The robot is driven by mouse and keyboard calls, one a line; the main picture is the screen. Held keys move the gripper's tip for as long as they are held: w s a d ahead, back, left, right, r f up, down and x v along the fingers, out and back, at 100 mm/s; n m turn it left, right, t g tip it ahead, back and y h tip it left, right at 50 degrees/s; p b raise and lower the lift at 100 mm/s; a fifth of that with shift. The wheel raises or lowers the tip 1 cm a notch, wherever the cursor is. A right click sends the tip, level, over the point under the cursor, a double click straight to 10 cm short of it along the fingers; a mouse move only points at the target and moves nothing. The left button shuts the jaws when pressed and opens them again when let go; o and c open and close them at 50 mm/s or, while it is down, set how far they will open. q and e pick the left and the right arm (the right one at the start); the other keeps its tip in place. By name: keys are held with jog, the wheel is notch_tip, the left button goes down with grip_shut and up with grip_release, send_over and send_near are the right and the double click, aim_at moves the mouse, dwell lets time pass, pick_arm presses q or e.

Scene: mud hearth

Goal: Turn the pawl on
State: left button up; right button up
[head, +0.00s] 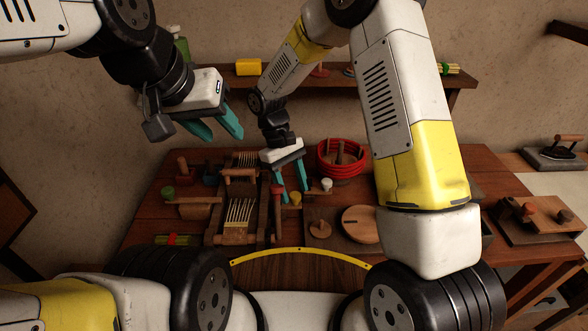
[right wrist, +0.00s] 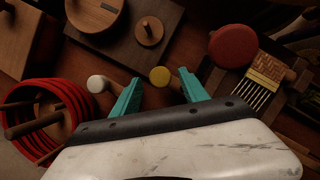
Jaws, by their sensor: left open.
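A small wooden loom (head: 240,212) with pale warp threads stands on the table, left of my right gripper. A red round knob (right wrist: 233,47) sits at its side in the right wrist view; I cannot tell for certain which part is the pawl. My left gripper (head: 217,131) is open and empty, above the back left of the table.
A round wooden disc (head: 360,223) lies on a board further right. A shelf (head: 330,79) runs along the wall behind. Small tools crowd the table's left side.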

jog(key=v, duration=0.7)
jog(key=shift+r, duration=0.35)
jog(key=shift+w+a, duration=0.1)
jog(key=shift+w, duration=0.05)
jog(key=s+d+r+m+t+y, duration=0.35)
jog(key=d+r, duration=0.55)
jog(key=r, duration=0.4)
jog(key=s+d+r+m+t+y, duration=0.1)
jog(key=s+d+r+m+t, duration=0.3)
jog(key=s+d, duration=0.5)
jog(key=s+r+t, duration=0.2)
jog(key=s, duration=0.1)
jog(key=shift+s+r+y, duration=0.15)
jog(key=shift+s+y, duration=0.1)
jog(key=shift+y, duration=0.1)
